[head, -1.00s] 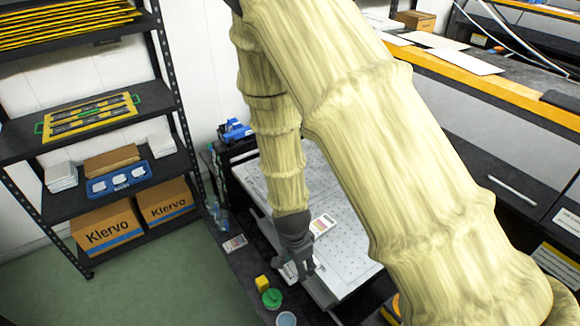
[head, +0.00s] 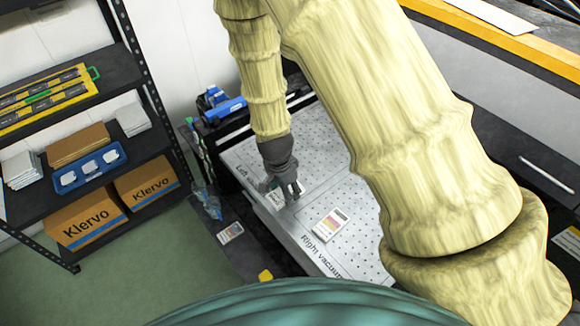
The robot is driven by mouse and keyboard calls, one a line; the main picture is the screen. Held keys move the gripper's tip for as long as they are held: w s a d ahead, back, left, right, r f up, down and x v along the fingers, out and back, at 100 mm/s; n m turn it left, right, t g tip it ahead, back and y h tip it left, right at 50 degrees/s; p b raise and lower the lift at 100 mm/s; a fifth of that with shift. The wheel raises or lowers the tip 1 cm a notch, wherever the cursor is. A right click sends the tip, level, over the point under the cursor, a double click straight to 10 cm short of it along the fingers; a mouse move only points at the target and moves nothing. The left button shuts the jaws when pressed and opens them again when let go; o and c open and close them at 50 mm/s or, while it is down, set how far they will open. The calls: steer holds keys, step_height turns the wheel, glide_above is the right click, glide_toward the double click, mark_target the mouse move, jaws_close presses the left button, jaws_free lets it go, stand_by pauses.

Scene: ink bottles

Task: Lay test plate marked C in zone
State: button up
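My gripper (head: 291,194) is low over the left part of the perforated vacuum table (head: 318,180). A small pale plate with dark marks (head: 275,200) is at its fingers, apparently held; the fingers cover part of it. I cannot read a letter C on it, nor tell whether it touches the table. A plate with coloured stripes (head: 331,225) lies on the right half, behind the "Right vacuum" lettering. Lettering starting with "Left" (head: 243,174) marks the other half.
Another striped card (head: 230,232) lies on the dark ledge left of the table. A blue device (head: 218,104) stands at the table's back left corner. A shelf with Klervo boxes (head: 85,217) is at left. My arm hides much of the right side.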

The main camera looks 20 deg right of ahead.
steer(key=w+d, duration=0.1)
steer(key=w, duration=0.2)
steer(key=w+d+f+b, duration=0.1)
steer(key=w+d, duration=0.1)
steer(key=w, duration=0.2)
steer(key=w+d+b, duration=0.1)
steer(key=w+d, duration=0.1)
steer(key=w, duration=0.1)
steer(key=shift+w+d+f, duration=0.15)
steer(key=shift+w+f, duration=0.05)
steer(key=shift+w, duration=0.15)
steer(key=shift+w+f, duration=0.1)
steer(key=shift+f+b, duration=1.05)
steer(key=shift+f, duration=0.55)
steer(key=shift+f, duration=0.15)
steer(key=o, duration=1.1)
steer(key=shift+c, duration=0.2)
steer(key=shift+r, duration=0.2)
step_height(320, 180, up, 12)
steer(key=a+b, duration=0.1)
steer(key=b, duration=0.3)
steer(key=shift+s+a, duration=0.2)
steer(key=shift+s, duration=0.1)
